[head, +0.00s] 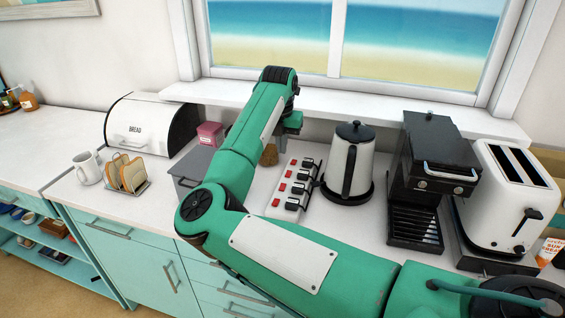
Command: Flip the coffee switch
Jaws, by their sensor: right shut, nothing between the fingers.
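A white switch panel (293,190) lies on the counter left of the kettle. It carries a row of red and dark switches with small marks beside them that are too small to read. I cannot tell which switch is for coffee. A black coffee machine (432,165) stands between the kettle and the toaster. My right gripper (291,128) is shut and empty, behind the far end of the panel near the window sill. It is partly hidden by my own wrist. My left gripper is not in view.
A white kettle (350,165) stands close to the panel's right side. A white toaster (508,190) stands at the right.

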